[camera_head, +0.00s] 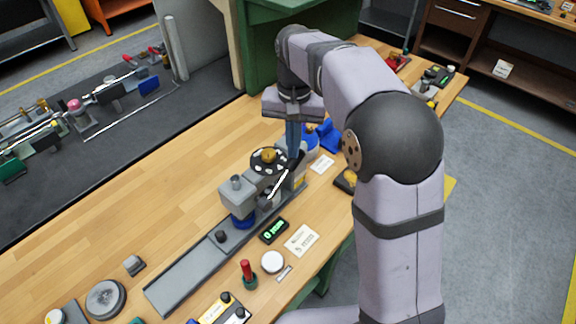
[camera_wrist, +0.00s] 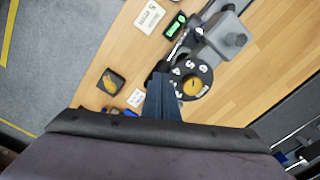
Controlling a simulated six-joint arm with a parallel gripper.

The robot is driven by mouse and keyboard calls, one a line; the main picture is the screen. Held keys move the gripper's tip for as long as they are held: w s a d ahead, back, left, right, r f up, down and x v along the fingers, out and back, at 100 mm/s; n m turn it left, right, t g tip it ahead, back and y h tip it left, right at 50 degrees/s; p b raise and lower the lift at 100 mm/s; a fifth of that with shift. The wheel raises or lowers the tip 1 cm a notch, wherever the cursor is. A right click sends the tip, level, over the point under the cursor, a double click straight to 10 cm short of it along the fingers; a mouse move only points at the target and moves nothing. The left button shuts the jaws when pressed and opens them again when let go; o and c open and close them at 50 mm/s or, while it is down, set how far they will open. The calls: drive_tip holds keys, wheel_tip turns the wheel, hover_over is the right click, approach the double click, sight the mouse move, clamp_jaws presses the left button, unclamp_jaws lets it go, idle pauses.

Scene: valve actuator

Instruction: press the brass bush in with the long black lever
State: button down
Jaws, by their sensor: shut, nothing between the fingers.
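My gripper (camera_head: 293,154) points down over the grey fixture, beside its numbered black dial (camera_head: 268,161). Its blue-grey fingers (camera_wrist: 161,84) are together with nothing between them. The dial also shows in the wrist view (camera_wrist: 206,76), just right of the fingers, with a round brass piece (camera_wrist: 192,86) at its middle. I cannot tell whether this piece is the bush. A thin pale rod (camera_head: 279,183) slants beside the dial, partly close behind the fingertips; it also shows in the wrist view (camera_wrist: 178,44). Whether the fingers touch it is unclear. I cannot clearly make out a long black lever.
A grey block (camera_head: 238,193) and a long grey rail (camera_head: 190,280) extend toward the front left. Bare wood is left of the fixture.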

drive_tip(key=shift+f, duration=0.25)
drive_tip(key=shift+w+d+f, duration=0.15)
drive_tip(key=shift+d+f, duration=0.05)
drive_tip(key=shift+f, duration=0.1)
drive_tip(key=shift+w+d+f, duration=0.15)
drive_tip(key=shift+f, duration=0.25)
idle(0.7)
drive_tip(key=shift+w+d+f, duration=0.1)
drive_tip(key=shift+f, duration=0.2)
drive_tip(key=shift+w+d+f+b, duration=0.15)
drive_tip(key=shift+f+b, duration=0.15)
drive_tip(key=shift+f, duration=0.15)
idle(0.5)
drive_tip(key=shift+w+f, duration=0.1)
drive_tip(key=shift+f, duration=0.25)
drive_tip(key=shift+d+f, duration=0.1)
idle(0.4)
